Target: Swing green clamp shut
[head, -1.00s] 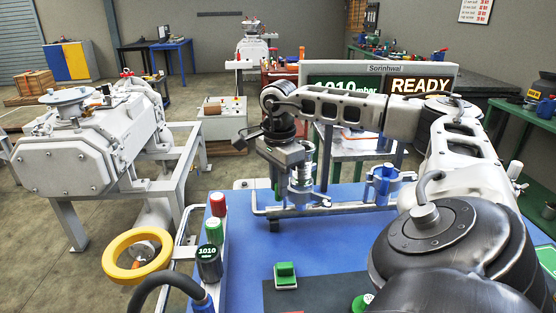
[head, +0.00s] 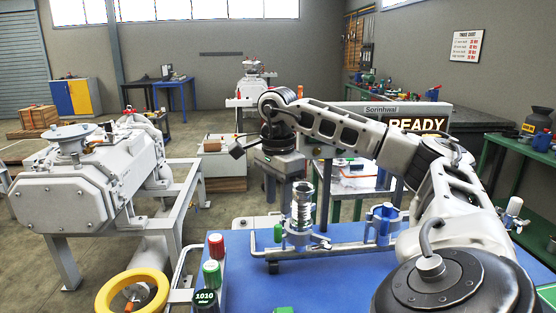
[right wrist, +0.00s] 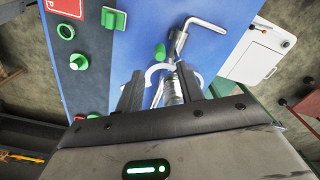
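The green clamp lever (right wrist: 160,52) shows in the right wrist view, beside a steel pipe fitting with a bent arm (right wrist: 182,38). In the head view a small green part (head: 277,232) shows at the left of the upright steel fitting (head: 302,207); the clamp's exact angle is too small to tell. My right gripper (right wrist: 160,88) is open, its two dark fingers apart with the fitting seen beyond the gap. I see no contact with the clamp. My left gripper is out of view.
A blue-topped bench (head: 330,265) carries the fitting and a blue holder (head: 383,222). Red (head: 215,245) and green (head: 212,273) knobs stand at its left edge. A yellow ring handle (head: 132,292) is at the lower left. A display reading READY (head: 415,124) stands behind my arm.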

